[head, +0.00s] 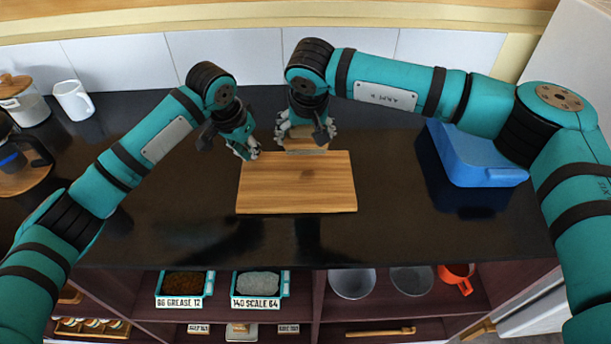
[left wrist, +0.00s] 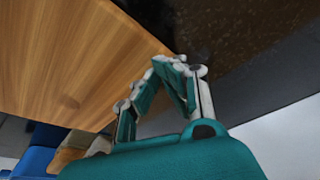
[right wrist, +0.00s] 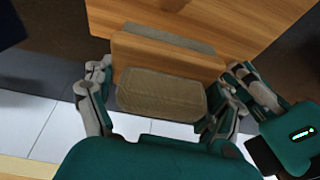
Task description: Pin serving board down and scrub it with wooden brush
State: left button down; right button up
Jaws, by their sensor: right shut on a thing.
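The serving board (head: 296,190) lies flat on the dark counter. It also shows in the left wrist view (left wrist: 70,60). My left gripper (head: 250,154) is at the board's back left corner; its fingertips meet in the left wrist view (left wrist: 170,66). I cannot tell whether they press on the board. My right gripper (head: 305,133) is at the board's back edge, shut on the wooden brush (right wrist: 165,57). The brush is gripped between the two fingers and reaches over the board's back edge. Its underside is hidden, so contact with the board is unclear.
A blue bin (head: 475,158) stands on the counter to the right. A white mug (head: 73,100), a lidded jar (head: 22,102) and a coffee pot on a round wooden board (head: 25,180) stand at the left. Shelves below hold labelled trays and bowls. The counter in front of the board is clear.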

aim_at(306, 160)
pick_arm(q)
jog(key=shift+f, duration=0.1)
pick_arm(e)
jog(key=shift+f, duration=0.1)
dwell(0.4)
jog(key=shift+f, duration=2.45)
jog(key=shift+s+r, duration=0.15)
jog(key=shift+s, duration=1.8)
jog(key=shift+f, duration=0.2)
pick_arm(q)
jog(key=shift+s, duration=0.15)
pick_arm(e)
jog(key=shift+w+d+f, duration=0.1)
jog(key=shift+w+f, duration=0.05)
jog(key=shift+w, duration=1.75)
